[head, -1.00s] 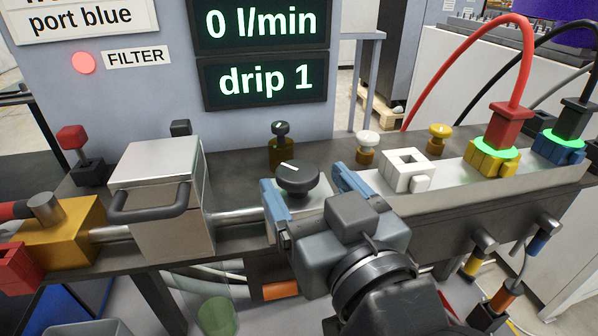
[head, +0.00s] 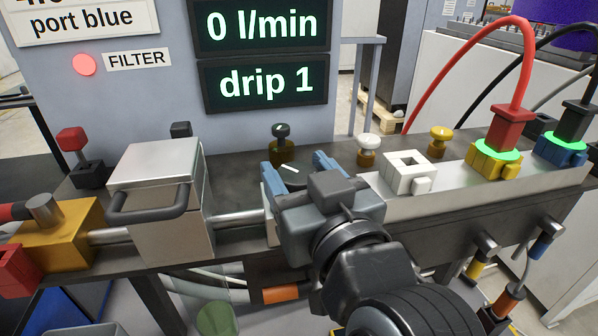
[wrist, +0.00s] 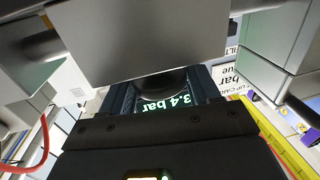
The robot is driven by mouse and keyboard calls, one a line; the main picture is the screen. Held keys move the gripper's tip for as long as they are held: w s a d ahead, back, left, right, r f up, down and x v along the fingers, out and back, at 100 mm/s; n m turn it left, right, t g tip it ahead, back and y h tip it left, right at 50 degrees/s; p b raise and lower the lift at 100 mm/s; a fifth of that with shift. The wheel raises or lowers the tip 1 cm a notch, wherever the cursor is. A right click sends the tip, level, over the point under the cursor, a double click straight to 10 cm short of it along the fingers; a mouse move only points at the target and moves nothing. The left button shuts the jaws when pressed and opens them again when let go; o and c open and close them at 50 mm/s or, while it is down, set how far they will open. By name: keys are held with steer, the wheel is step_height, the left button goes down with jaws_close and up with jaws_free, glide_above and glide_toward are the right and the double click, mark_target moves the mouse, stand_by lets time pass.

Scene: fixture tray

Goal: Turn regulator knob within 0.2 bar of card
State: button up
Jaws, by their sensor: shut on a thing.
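The black regulator knob (head: 291,170) with a white pointer line stands on the bench rail, mostly covered by my gripper (head: 297,168). The blue fingers are shut on it, one on each side. In the wrist view the dark knob (wrist: 163,86) sits between the fingers, partly behind a grey block. A green readout (wrist: 172,103) there reads 3.4 bar, upside down. The card (head: 82,20) in the head view shows "port blue", its upper line cut off. In the wrist view the card (wrist: 232,80) is partly seen with "bar"; its number is hidden.
A steel filter block (head: 160,195) with a dark handle stands left of the knob. A small black-topped brass knob (head: 281,145) is just behind it. A white square fitting (head: 408,168) and connectors with red and black hoses are to the right. Displays read 0 l/min and drip 1.

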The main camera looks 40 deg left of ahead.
steer(key=shift+c, duration=1.3)
steer(key=m+t+h+p, duration=0.1)
steer(key=p, duration=0.2)
steer(key=shift+r, duration=0.2)
steer(key=t+p, duration=0.1)
steer(key=m+t+h+p, duration=0.1)
steer(key=p, duration=0.1)
steer(key=shift+f+m+h, duration=0.2)
steer(key=shift+m+h, duration=0.1)
steer(key=shift+a+f+m+t+h, duration=0.1)
steer(key=shift+f+m+t+h, duration=0.1)
steer(key=shift+m+t+h, duration=0.7)
steer(key=shift+t+h, duration=0.1)
steer(key=o, duration=1)
steer(key=shift+r, duration=0.1)
steer(key=shift+c, duration=0.2)
